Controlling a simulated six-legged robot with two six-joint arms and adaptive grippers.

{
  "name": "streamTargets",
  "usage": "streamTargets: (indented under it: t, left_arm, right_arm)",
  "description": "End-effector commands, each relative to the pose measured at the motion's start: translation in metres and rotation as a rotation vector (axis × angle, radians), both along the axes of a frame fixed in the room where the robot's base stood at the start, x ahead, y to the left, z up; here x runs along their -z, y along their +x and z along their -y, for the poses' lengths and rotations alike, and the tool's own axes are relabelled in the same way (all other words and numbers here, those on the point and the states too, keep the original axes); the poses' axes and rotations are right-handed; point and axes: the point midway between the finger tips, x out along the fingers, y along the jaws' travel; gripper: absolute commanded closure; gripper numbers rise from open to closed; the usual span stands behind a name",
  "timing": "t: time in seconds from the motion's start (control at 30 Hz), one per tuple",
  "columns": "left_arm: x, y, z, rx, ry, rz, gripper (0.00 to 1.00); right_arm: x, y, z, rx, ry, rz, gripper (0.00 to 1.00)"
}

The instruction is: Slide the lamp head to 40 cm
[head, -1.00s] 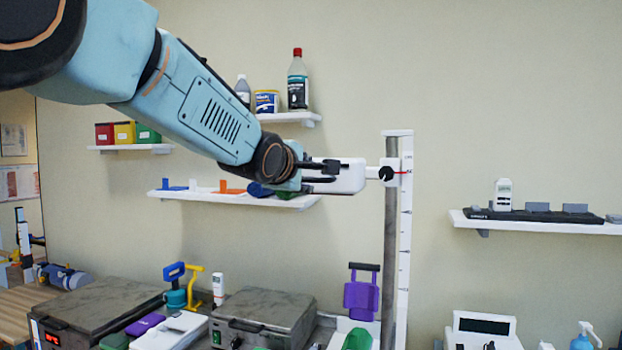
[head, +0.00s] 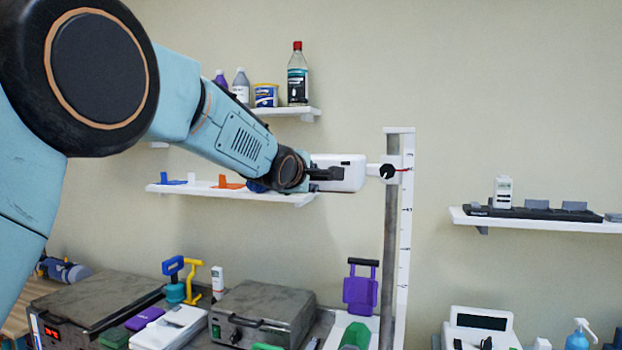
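The white, box-shaped lamp head (head: 350,180) is high on a grey vertical pole (head: 391,250). A short arm and a clamp with a black knob (head: 388,171) join it to the pole. A thin red pointer (head: 405,169) lies across the white scale strip (head: 405,230), near its top; the numbers there are too small to read. My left gripper (head: 325,174) is at the left end of the lamp head, with a dark finger across its near face. The other finger is hidden, so its grip is unclear. My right gripper is not in view.
Wall shelves hold bottles (head: 297,80) at upper left, small coloured items (head: 229,183) behind my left wrist, and a dark rail (head: 530,213) at right. Below stand grey metal boxes (head: 262,314) and a purple item (head: 360,290).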

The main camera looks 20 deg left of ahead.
Motion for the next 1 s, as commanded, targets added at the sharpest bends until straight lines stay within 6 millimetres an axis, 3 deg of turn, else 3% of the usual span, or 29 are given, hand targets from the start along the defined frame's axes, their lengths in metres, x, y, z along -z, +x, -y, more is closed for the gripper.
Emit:
streamTargets:
  t: [0.23, 0.83, 1.0]
  left_arm:
    - [0.0, 0.0, 0.0, 0.0, 0.001, 0.0, 1.0]
    - [0.001, 0.0, 0.0, 0.0, 0.001, -0.002, 1.0]
    - [0.011, 0.0, 0.0, 0.0, 0.001, -0.005, 1.0]
  right_arm:
    - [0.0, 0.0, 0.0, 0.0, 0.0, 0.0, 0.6]
    - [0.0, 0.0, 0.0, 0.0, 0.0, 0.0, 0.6]
    - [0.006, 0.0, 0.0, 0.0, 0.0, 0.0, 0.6]
